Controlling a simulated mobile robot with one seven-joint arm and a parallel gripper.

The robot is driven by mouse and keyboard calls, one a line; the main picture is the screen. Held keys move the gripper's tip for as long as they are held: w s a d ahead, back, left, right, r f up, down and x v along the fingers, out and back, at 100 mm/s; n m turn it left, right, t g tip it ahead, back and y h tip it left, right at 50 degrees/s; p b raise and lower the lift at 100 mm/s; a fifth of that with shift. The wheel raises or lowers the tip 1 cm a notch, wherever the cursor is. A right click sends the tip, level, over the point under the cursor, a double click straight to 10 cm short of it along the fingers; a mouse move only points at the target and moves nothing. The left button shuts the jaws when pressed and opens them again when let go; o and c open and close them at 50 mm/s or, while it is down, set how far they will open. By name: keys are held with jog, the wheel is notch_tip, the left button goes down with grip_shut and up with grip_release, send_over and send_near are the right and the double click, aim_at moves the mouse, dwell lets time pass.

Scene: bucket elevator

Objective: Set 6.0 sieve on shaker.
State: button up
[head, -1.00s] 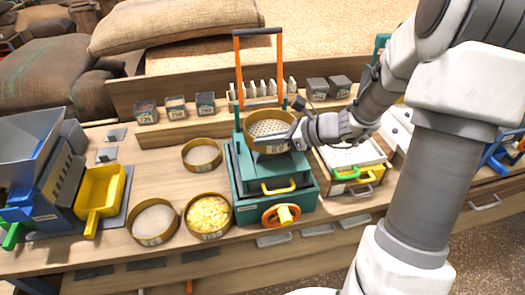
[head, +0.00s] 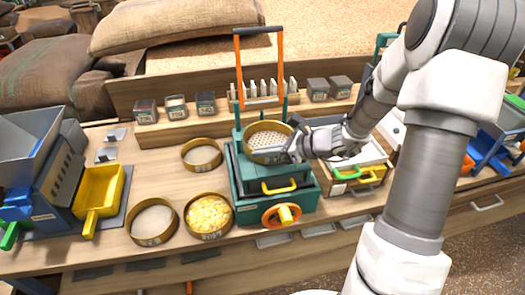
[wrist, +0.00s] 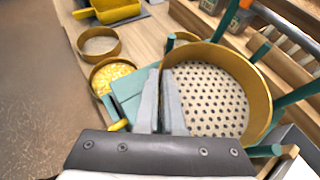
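A round brass-coloured sieve (head: 268,141) with a coarse perforated floor is over the green shaker (head: 246,182), in front of its upright orange-and-green frame. The label on its wall is too small to read surely. My gripper (head: 290,149) is at its right front wall. In the wrist view, my gripper's fingers (wrist: 165,100) are close together, pinching the wall of this sieve (wrist: 208,98). Whether the sieve's underside touches the shaker's bed cannot be told. The shaker has a yellow handle and an orange knob in front.
Three other round sieves stand left of the shaker: an empty one (head: 202,156), a pale-filled one (head: 153,222) and one with yellow pieces (head: 209,214). A yellow scoop tray (head: 98,196) is farther left. Small boxes (head: 176,106) line the back shelf. A drawer unit (head: 357,172) stands right.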

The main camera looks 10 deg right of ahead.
jog(key=o, duration=0.4)
jog(key=shift+o, duration=0.2)
jog(key=shift+r+p, duration=0.45)
jog(key=v, duration=1.2)
jog(key=shift+f, duration=0.2)
